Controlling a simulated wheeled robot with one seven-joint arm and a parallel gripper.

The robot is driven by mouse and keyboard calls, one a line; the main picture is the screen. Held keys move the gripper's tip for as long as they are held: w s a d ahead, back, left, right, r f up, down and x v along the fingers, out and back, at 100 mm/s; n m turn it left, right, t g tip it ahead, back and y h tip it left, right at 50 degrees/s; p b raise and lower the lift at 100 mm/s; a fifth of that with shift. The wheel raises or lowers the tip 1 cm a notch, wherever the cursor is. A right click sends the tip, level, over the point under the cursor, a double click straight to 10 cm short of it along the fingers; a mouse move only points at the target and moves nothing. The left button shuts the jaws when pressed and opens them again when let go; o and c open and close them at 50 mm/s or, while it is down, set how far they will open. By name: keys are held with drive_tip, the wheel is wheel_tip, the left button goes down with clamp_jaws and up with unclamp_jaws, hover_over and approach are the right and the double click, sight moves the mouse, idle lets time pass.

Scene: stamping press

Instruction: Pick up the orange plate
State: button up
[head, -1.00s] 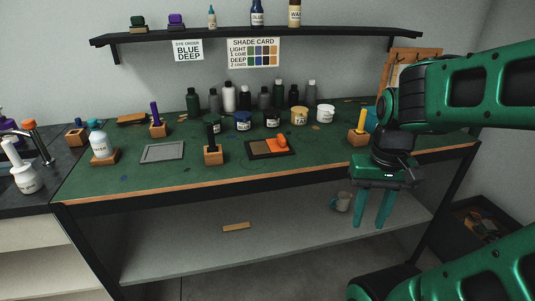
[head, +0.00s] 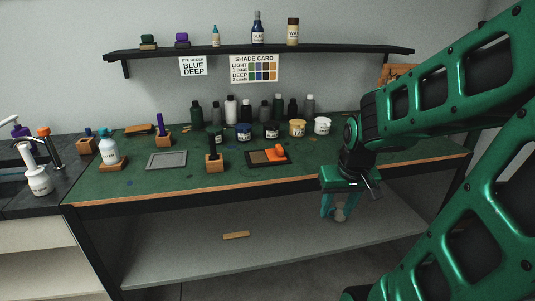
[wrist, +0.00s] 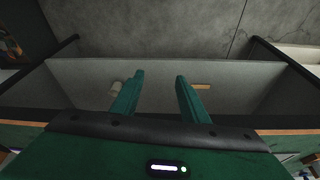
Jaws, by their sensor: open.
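An orange piece (head: 279,149), which looks like the orange plate, lies on the right part of a dark tray (head: 251,163) on the green worktop. Its exact shape is too small to tell. A brown patch shows beside it in the tray. My gripper (head: 337,212) is to the right of the tray and in front of the bench edge, pointing down, with its fingers below worktop level. In the wrist view my gripper (wrist: 158,82) is open and empty, with the lower shelf behind its fingers. The orange piece is not visible there.
The lower shelf holds a wooden strip (head: 236,235) and a mug (head: 340,213).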

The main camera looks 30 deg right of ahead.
drive_tip(key=w+d+f+n+t+h, duration=0.15)
drive_tip(key=w+t, duration=0.35)
drive_tip(key=w, duration=1)
drive_tip(key=t, duration=0.6)
approach(279, 146)
drive_tip(key=s+f, duration=0.1)
drive_tip(key=s+a+f+h, duration=0.1)
drive_tip(key=shift+f+n, duration=0.25)
drive_tip(key=shift+f, duration=0.05)
drive_tip(key=shift+w+r+t, duration=0.3)
drive_tip(key=shift+w+t, duration=0.1)
drive_tip(key=shift+t, duration=0.1)
drive_tip(key=shift+h, duration=0.25)
drive_tip(key=x, duration=0.5)
drive_tip(key=shift+w+d+r, duration=0.1)
drive_tip(key=shift+w+d, duration=0.05)
drive_tip(key=shift+w, duration=0.1)
drive_tip(key=shift+x, duration=2.6)
clamp_jaws()
drive_tip(key=shift+r, duration=0.1)
